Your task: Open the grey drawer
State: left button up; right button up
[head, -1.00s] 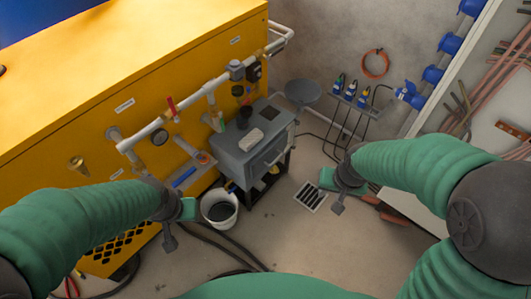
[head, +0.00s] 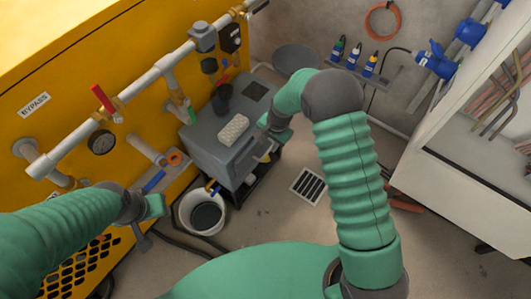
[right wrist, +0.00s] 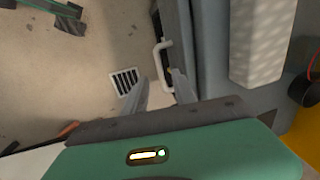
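The grey drawer (head: 240,168) is in the front of a grey metal box (head: 205,140) beside the yellow machine, and it looks closed. Its pale bar handle (right wrist: 164,58) shows in the right wrist view on the drawer front. My right gripper (head: 264,153) is at the drawer front in the head view. In the right wrist view my right gripper (right wrist: 158,80) has its fingers apart, with the handle just beyond the tips and roughly between them; contact cannot be told. My left gripper (head: 147,225) is near the yellow machine, left of the bucket, away from the drawer; its fingers are unclear.
A textured light block (head: 232,129) and a dark cup (head: 222,97) sit on the box. A white bucket (head: 202,214) stands below its left side. A white cabinet (head: 465,165) stands farther right.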

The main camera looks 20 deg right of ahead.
aim_at(266, 153)
jog(key=f, duration=0.2)
jog(key=f+b, duration=0.1)
jog(key=f, duration=0.3)
jog(key=shift+w+a+b, duration=0.2)
jog(key=shift+w+b, duration=0.1)
jog(key=shift+b, duration=0.05)
jog(key=shift+w+a+f, duration=0.15)
jog(key=shift+a+f, duration=0.05)
jog(key=shift+f, duration=0.25)
jog(key=shift+c, duration=0.2)
grip_shut()
dwell(0.3)
